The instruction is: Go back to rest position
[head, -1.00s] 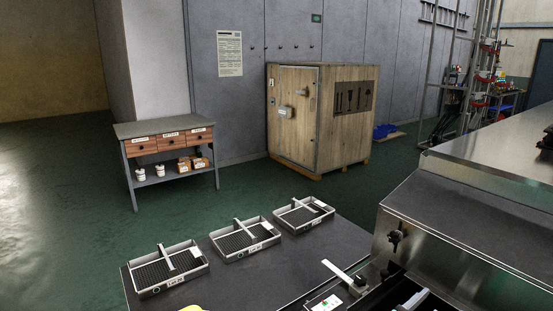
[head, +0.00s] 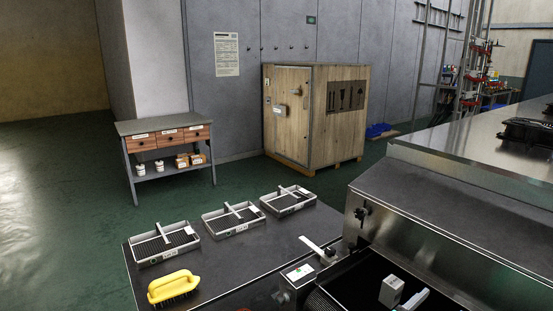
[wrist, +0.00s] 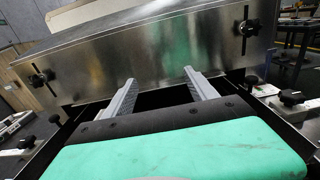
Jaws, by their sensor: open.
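My gripper (wrist: 158,88) shows in the wrist view with its two grey fingers apart and nothing between them. In the head view, the dryer housing (head: 440,220) is at the right, and a light grey part at the bottom edge (head: 392,290) looks like part of my gripper. The rest of my arm is out of the head view.
A dark table holds three trays (head: 165,257) and a yellow brush (head: 174,287). A wooden crate (head: 345,125) and a drawer bench (head: 145,127) stand behind. Green floor lies open at left.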

